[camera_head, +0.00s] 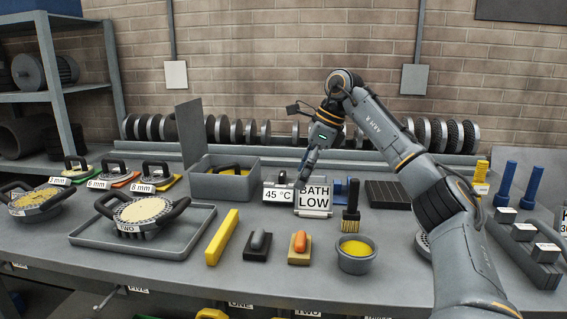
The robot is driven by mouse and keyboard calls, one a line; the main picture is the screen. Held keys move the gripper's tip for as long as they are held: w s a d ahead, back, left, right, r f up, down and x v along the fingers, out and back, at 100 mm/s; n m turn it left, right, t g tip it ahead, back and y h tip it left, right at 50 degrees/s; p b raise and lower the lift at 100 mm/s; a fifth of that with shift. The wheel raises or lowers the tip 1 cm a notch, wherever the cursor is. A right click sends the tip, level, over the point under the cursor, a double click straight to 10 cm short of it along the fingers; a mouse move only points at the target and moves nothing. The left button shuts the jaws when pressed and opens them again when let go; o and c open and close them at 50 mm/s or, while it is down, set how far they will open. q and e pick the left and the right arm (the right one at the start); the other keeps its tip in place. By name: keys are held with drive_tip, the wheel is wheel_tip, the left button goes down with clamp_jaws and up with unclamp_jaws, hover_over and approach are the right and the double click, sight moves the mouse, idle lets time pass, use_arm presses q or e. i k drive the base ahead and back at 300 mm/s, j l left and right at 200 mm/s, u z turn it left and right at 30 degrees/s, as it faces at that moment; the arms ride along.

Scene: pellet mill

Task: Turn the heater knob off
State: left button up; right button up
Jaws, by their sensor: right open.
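A small box with a "45 °C" label (278,195) stands at the middle of the bench. Beside it on the right is a stand with a "BATH LOW" sign (314,197). A small dark part (282,177) shows at the top of the 45 °C box; it may be the heater knob, but I cannot tell its setting. My right gripper (303,176) points down just above and behind these signs, open, with nothing seen between its fingers. Whether it touches the dark part is unclear. My left gripper is not in view.
A grey bin (222,185) stands left of the signs, with a tray (185,240) holding a handled die nearer. A yellow bar (222,237), two small blocks, a brush (351,207) and a grey bowl (356,264) lie in front. My right arm crosses the right side.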

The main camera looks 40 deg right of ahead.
sight(282, 175)
drive_tip(key=i+l, duration=0.35)
drive_tip(key=l, duration=0.2)
drive_tip(key=i+l, duration=0.4)
drive_tip(key=l, duration=0.15)
